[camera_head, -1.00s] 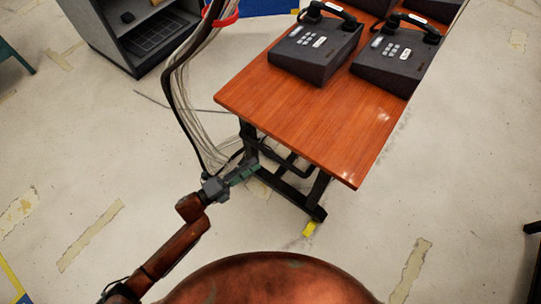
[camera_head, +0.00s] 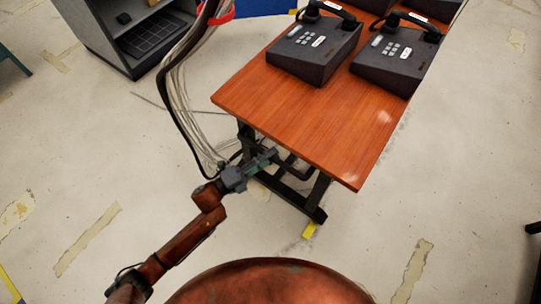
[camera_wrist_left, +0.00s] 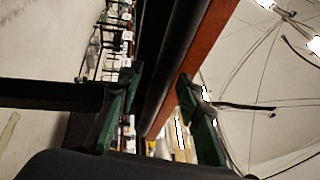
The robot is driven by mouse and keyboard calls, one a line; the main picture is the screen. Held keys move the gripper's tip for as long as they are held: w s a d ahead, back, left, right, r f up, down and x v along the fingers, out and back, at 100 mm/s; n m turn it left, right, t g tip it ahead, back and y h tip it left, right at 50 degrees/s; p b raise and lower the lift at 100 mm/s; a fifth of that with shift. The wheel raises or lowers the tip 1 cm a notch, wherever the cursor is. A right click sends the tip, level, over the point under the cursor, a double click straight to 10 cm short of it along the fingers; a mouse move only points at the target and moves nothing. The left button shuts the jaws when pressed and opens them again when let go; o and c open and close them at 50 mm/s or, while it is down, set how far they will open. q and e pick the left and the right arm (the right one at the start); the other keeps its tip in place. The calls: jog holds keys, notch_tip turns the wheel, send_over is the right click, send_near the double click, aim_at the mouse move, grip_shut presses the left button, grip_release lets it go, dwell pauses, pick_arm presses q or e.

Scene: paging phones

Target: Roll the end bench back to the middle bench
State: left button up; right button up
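A bench with a reddish wooden top (camera_head: 310,115) and a black metal frame stands right of centre in the head view, two dark phones on its near part. I cannot tell from the pictures whether it is the end or the middle bench. My left gripper (camera_head: 267,158) is at the near left end of the bench, below the top's edge and close to the black frame. In the left wrist view, its green fingers (camera_wrist_left: 160,88) are wide apart, with a dark bar and the wooden edge (camera_wrist_left: 200,60) showing between or beyond them. Contact is unclear. My right gripper is out of view.
A bundle of cables (camera_head: 176,100) hangs just left of the bench, near my left gripper. A grey cabinet (camera_head: 130,35) stands at the back left. A yellow mark (camera_head: 310,230) lies by the bench's near foot. The floor left and right of the bench is mostly clear.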

pick_arm(q)
grip_shut()
dwell(0.4)
jog(key=shift+w+d, duration=0.6)
jog(key=shift+w, duration=0.25)
jog(key=shift+c, duration=2.1)
grip_release()
jog(key=o, duration=0.3)
jog(key=shift+d, duration=0.1)
jog(key=shift+o, duration=0.8)
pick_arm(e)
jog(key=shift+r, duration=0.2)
